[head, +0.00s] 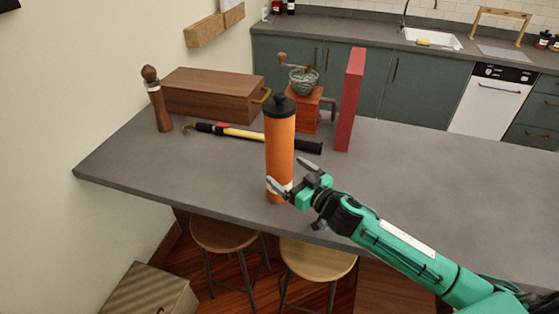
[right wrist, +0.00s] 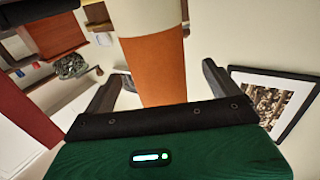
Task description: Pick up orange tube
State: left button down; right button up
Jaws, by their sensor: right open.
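The orange tube (head: 280,150) stands upright on the grey counter near its front edge. It has a black cap and a pale band near its bottom. My right gripper (head: 292,176) is open at the tube's lower part, with one finger in front of it and the other to its right. In the right wrist view the tube (right wrist: 154,68) shows between the two spread fingers of my right gripper (right wrist: 158,82), with a gap on each side. I cannot tell how deep it sits between them. My left gripper is not in view.
Behind the tube lie a hammer-like tool (head: 245,134), a coffee grinder (head: 304,100) and an upright red book-like panel (head: 350,100). A wooden box (head: 210,95) and a pepper mill (head: 157,100) stand back left. The grey counter (head: 430,170) is clear at right. Stools (head: 318,260) stand below.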

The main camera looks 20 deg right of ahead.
aim_at(280, 164)
jog(key=p+x, duration=0.1)
jog(key=x, duration=0.1)
jog(key=p+x, duration=0.1)
jog(key=x, duration=0.1)
jog(key=shift+w+d+r, duration=0.1)
jog(key=shift+w+r, duration=0.1)
jog(key=shift+w, duration=0.1)
jog(key=shift+w+f, duration=0.1)
jog(key=shift+w, duration=0.15)
jog(key=shift+c, duration=0.2)
jog(key=c, duration=1.2)
jog(key=shift+o, duration=0.2)
